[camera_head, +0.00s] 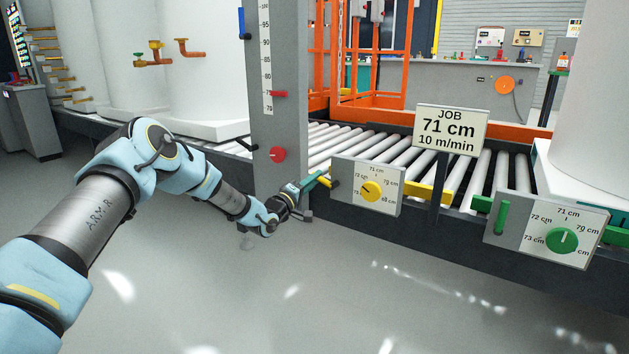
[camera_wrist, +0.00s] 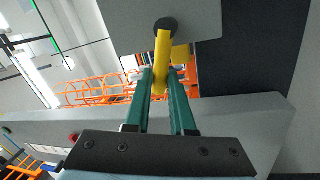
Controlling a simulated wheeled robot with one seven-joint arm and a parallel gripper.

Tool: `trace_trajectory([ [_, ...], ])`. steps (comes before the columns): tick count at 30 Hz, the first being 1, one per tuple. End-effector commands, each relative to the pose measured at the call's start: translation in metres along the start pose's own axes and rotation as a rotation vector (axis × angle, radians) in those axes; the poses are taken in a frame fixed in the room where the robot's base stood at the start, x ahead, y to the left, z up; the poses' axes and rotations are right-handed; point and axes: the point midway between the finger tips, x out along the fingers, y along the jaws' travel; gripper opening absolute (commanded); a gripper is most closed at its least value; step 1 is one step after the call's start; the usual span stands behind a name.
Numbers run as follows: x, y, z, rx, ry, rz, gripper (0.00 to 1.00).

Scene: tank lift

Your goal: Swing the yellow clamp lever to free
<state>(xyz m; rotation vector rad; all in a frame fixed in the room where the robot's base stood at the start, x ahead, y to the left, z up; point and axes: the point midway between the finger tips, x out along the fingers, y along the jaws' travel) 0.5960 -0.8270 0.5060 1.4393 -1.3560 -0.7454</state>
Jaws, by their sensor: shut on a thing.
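The yellow clamp lever (camera_head: 325,181) sticks out at the left side of the grey plate (camera_head: 342,174) that carries the yellow dial (camera_head: 371,191). In the wrist view the lever (camera_wrist: 162,50) runs from a black pivot on the grey plate down between my green fingers. My gripper (camera_head: 318,178) is shut on the lever's free end; it also shows in the wrist view (camera_wrist: 160,80), one finger on each side. In the head view the lever lies roughly sideways, pointing left toward my gripper, and its end is partly hidden by the fingers.
A grey column (camera_head: 278,120) with a scale and red knob stands just behind my wrist. The roller conveyor (camera_head: 390,150) runs behind the plate. A job sign (camera_head: 450,135) reads 71 cm. A green lever (camera_head: 501,219) and green dial (camera_head: 562,240) sit right. The front floor is clear.

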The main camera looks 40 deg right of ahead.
Motion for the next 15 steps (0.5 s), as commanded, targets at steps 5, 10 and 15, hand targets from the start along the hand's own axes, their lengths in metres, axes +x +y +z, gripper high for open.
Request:
trace_trajectory([
  [5, -0.0011, -0.0022, 0.0002, -0.002, 0.000, -0.004, 0.25],
  [10, -0.0008, -0.0016, 0.0002, -0.001, 0.000, -0.003, 0.45],
  [15, -0.0005, -0.0009, 0.0001, 0.000, 0.000, -0.002, 0.52],
])
